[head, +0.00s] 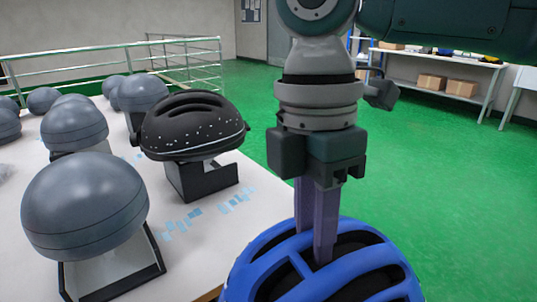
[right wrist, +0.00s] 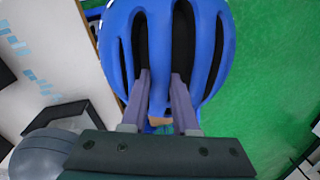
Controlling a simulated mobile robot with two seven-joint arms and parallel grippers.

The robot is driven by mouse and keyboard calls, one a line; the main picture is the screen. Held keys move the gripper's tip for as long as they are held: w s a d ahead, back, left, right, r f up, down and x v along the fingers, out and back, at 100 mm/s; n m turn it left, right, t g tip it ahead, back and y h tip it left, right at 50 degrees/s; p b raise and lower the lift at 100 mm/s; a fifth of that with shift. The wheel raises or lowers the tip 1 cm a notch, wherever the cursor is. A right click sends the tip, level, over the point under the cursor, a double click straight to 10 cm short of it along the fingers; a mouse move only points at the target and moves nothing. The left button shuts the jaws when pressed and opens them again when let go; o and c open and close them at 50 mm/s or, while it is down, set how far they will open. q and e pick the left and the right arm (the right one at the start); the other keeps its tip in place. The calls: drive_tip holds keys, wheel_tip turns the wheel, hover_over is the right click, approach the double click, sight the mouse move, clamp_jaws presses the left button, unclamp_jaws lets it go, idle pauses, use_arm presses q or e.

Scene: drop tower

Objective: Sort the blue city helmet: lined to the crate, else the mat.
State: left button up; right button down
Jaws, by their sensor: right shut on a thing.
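The blue city helmet (head: 245,275) hangs at the bottom of the head view, dome up, with long vents in its shell. It also fills the top middle of the right wrist view (right wrist: 158,40). My right gripper (head: 314,245) points down and is shut on the helmet's shell at the vents. Both fingers show against the shell in the right wrist view (right wrist: 161,80). The helmet's inside is hidden, so I cannot tell whether it is lined. My left gripper is not in view. I make out neither the crate nor the mat.
A white table (head: 200,235) stands at the left with several grey helmets (head: 85,205) and a black speckled helmet (head: 192,125) on stands. A metal railing (head: 190,62) runs behind it. The green floor (head: 460,170) at right is clear up to shelves with boxes (head: 432,83).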

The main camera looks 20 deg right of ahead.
use_arm(q)
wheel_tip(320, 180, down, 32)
drive_tip(key=b, duration=3)
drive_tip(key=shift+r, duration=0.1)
use_arm(e)
drive_tip(key=s+a+f+n, duration=0.1)
drive_tip(key=f+n, duration=0.5)
drive_tip(key=f, duration=0.9)
drive_tip(key=s+a+f+n+t, duration=0.1)
drive_tip(key=f+n, duration=0.6)
drive_tip(key=f, duration=0.8)
drive_tip(key=s+a+f+n+h, duration=0.1)
drive_tip(key=s+a+f+n, duration=0.2)
drive_tip(key=f+n, duration=0.4)
wheel_tip(320, 180, down, 8)
drive_tip(key=shift+s+a+f+t, duration=0.1)
drive_tip(key=shift+s+a+t, duration=0.15)
drive_tip(key=shift+a+t, duration=0.05)
use_arm(q)
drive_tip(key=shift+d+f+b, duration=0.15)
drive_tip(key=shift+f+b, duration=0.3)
drive_tip(key=shift+b, duration=0.05)
use_arm(e)
drive_tip(key=shift+f, duration=0.55)
drive_tip(key=c, duration=0.7)
unclamp_jaws()
drive_tip(key=shift+c, duration=1.1)
